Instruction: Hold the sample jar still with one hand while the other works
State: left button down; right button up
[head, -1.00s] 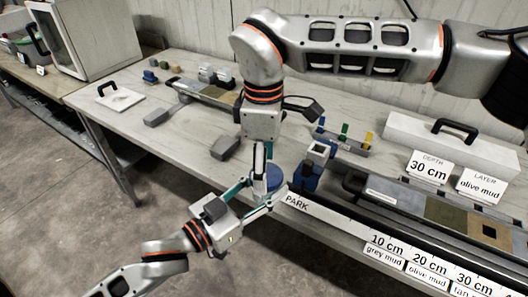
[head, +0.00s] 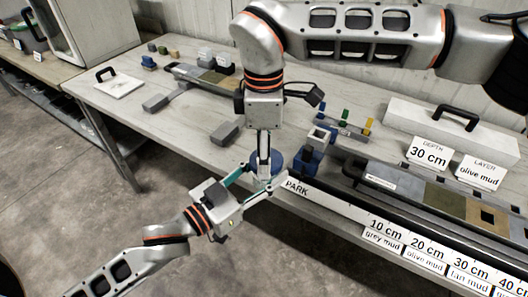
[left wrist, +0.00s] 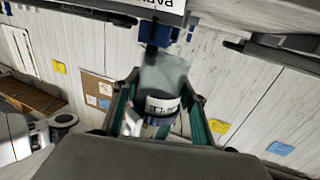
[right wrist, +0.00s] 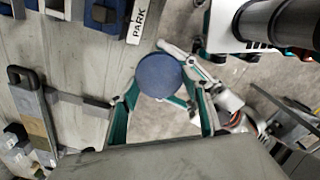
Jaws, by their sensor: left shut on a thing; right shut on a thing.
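The sample jar (left wrist: 165,78) is a clear, labelled jar with a blue lid, held in front of the table's edge. The lid shows from above in the right wrist view (right wrist: 160,75) and partly in the head view (head: 276,158). My left gripper (head: 264,188) comes from the lower left and is shut on the jar body from the side. My right gripper (head: 263,158) points down from above and is shut on the lid, its fingers on either side. The right fingers hide part of the lid and jar in the head view.
A rail marked PARK (head: 335,205) runs along the table's front edge, close to the jar. A blue block (head: 306,160) stands just behind it. Grey blocks (head: 224,132) lie on the table at left. The floor left of the left arm is clear.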

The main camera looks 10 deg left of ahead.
jog(key=n, duration=0.3)
jog(key=shift+n, duration=0.4)
jog(key=n, duration=0.3)
jog(key=shift+s+d+n, duration=0.1)
jog(key=shift+s+n, duration=0.05)
jog(key=shift+n, duration=0.15)
jog(key=n, duration=0.5)
jog(key=shift+d+n, duration=0.1)
jog(key=shift+n, duration=0.2)
jog(key=n, duration=0.7)
jog(key=shift+d, duration=0.15)
jog(key=n, duration=0.3)
jog(key=shift+r+n, duration=0.1)
jog(key=shift+n, duration=0.2)
jog(key=n, duration=0.3)
jog(key=shift+d+n, duration=0.1)
jog(key=shift+n, duration=0.2)
jog(key=n, duration=1.2)
jog(key=shift+w, duration=0.3)
jog(key=n, duration=1.3)
jog(key=shift+w+a, duration=0.1)
jog(key=shift+a, duration=0.1)
jog(key=shift+r, duration=0.3)
